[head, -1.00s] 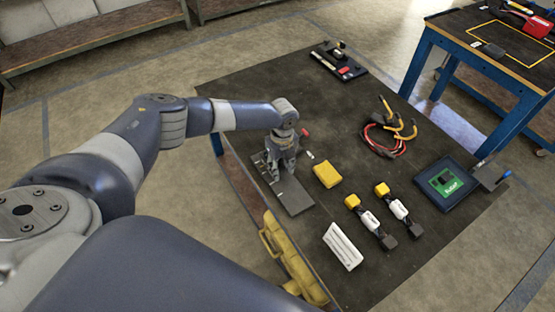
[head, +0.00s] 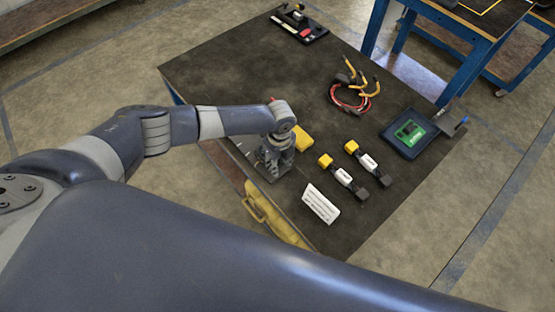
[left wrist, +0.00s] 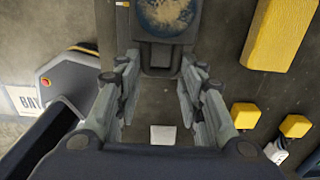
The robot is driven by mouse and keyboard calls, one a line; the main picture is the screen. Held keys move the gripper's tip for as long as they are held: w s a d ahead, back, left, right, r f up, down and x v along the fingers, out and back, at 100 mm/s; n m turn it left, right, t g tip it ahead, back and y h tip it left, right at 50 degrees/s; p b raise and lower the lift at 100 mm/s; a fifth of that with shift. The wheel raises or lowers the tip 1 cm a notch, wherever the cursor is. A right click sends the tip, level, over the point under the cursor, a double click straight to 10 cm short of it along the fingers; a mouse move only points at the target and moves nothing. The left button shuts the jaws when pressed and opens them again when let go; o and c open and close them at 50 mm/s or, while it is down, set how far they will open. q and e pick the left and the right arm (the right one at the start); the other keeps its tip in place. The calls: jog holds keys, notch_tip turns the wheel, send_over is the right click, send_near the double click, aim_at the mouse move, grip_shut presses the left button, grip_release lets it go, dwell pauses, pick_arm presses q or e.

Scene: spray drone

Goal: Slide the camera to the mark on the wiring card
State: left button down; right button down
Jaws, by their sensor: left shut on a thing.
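My left gripper (head: 274,158) is down at the near end of a dark plate (head: 274,176) on the table. In the left wrist view its fingers (left wrist: 158,75) are closed on a dark body. A round, mottled lens-like face (left wrist: 167,14) shows at the top of that view; I take this to be the camera. In the head view the gripper hides the camera. My right gripper is not in view.
A yellow block (head: 303,138) is close behind the gripper. Two yellow-and-white connectors (head: 342,177) (head: 368,163) lie to the right. Farther off are a red and yellow cable bundle (head: 352,98) and a green board on a dark pad (head: 409,132). A yellow rail (head: 272,218) runs below the near edge.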

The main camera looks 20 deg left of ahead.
pick_arm(q)
jog(key=c, duration=1.1)
grip_release()
jog(key=shift+s+d, duration=0.15)
jog(key=shift+d, duration=0.1)
jog(key=shift+o, duration=0.2)
jog(key=shift+a+r, duration=0.1)
jog(key=shift+r, duration=0.15)
notch_tip(320, 180, up, 12)
jog(key=shift+f, duration=0.25)
